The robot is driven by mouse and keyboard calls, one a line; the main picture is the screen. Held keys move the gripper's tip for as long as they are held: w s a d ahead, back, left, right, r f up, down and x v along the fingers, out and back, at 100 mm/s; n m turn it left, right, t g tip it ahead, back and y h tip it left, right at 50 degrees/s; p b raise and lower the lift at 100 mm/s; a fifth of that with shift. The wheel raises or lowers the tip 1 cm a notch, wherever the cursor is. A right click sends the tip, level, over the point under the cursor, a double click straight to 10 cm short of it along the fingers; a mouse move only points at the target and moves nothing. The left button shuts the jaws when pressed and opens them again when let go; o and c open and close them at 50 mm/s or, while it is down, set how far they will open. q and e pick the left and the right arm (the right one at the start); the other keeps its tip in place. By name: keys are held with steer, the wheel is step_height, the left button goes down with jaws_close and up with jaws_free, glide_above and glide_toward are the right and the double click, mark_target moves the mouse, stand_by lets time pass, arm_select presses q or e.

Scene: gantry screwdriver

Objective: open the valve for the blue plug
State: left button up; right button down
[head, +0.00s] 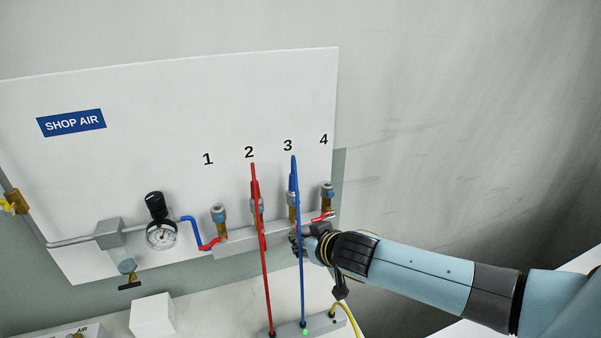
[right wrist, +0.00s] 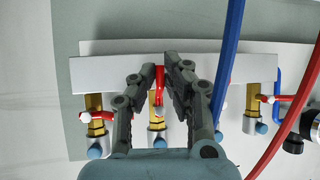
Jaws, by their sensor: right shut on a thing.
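The blue plug (head: 293,182) is at outlet 3 on the manifold, and its blue hose hangs down in front; the hose (right wrist: 231,45) also crosses the right wrist view. My right gripper (head: 298,243) is at the manifold below outlet 3, beside the blue hose. In the right wrist view my right gripper (right wrist: 163,68) is shut on a red valve lever (right wrist: 159,85) at the middle brass fitting. That lever runs along the fitting, while the neighbouring red lever (right wrist: 98,116) lies across its own. Finger contact is partly hidden. My left gripper is out of view.
A red hose (head: 265,270) hangs from outlet 2, left of the blue one. Outlet 4's red lever (head: 322,216) is just above my right gripper. A gauge (head: 161,235) and regulator sit left. A white box (head: 152,314) stands below the panel.

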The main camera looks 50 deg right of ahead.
stand_by(0.5)
steer(key=c, duration=1.4)
jaws_free()
steer(key=shift+d, duration=0.1)
steer(key=shift+s, duration=0.1)
steer(key=v, duration=1.2)
